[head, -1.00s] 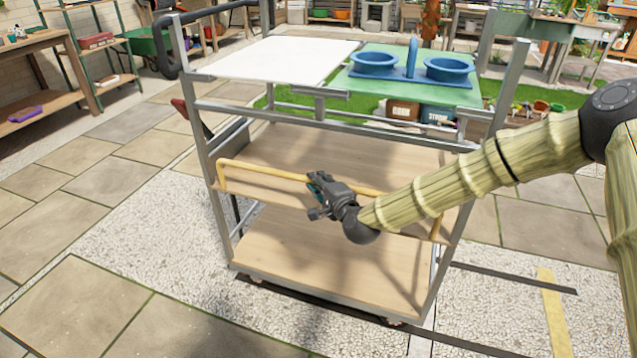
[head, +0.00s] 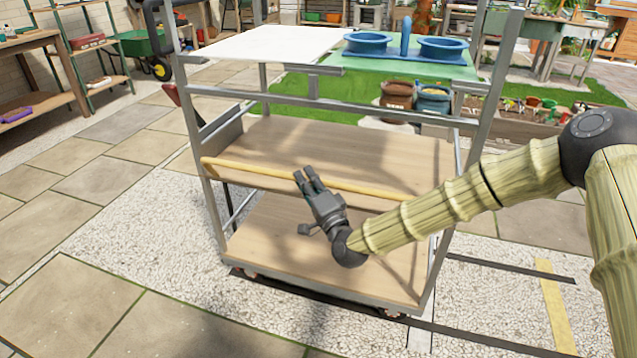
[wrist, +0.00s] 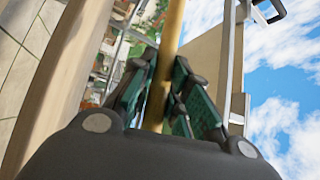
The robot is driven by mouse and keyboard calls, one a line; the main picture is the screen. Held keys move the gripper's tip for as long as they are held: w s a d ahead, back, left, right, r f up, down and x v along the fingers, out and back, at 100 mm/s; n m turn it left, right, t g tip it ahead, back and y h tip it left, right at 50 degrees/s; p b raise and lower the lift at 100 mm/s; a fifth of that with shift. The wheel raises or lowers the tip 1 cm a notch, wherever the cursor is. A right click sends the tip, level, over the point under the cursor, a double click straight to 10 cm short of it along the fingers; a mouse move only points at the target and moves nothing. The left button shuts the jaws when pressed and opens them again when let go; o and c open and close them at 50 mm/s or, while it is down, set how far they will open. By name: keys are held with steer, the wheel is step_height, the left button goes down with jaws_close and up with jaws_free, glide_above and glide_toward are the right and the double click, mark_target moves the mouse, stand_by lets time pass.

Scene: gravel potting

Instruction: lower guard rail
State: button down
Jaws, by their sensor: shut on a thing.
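The guard rail (head: 240,171) is a yellow bar running along the front of the cart's middle wooden shelf (head: 350,152). It lies close to the shelf's front edge, and its short end posts do not show clearly. My gripper (head: 303,177) is at the middle of the bar, coming from the front with its fingers pointing away from me and up. In the wrist view, the green-padded fingers (wrist: 160,85) sit on either side of the yellow bar (wrist: 172,45) and are shut on it. The exact contact is partly hidden.
The grey cart frame (head: 478,105) has uprights at both sides. A white panel (head: 270,43) and a green top with blue holders (head: 440,48) are above. The lower shelf (head: 310,255) is bare. Paving and gravel in front are clear.

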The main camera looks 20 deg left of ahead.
steer(key=s+f+n+g+y+b, duration=0.2)
steer(key=s+f+n+y+b, duration=0.3)
steer(key=f+n, duration=0.4)
steer(key=shift+s+f+n+g+y+b, duration=0.15)
steer(key=shift+n+g+y+b, duration=0.2)
steer(key=shift+y+b, duration=0.6)
steer(key=shift+d, duration=0.1)
steer(key=c, duration=1.4)
jaws_free()
steer(key=shift+f, duration=0.1)
steer(key=shift+o, duration=0.2)
steer(key=v, duration=1.2)
steer(key=shift+f, duration=0.2)
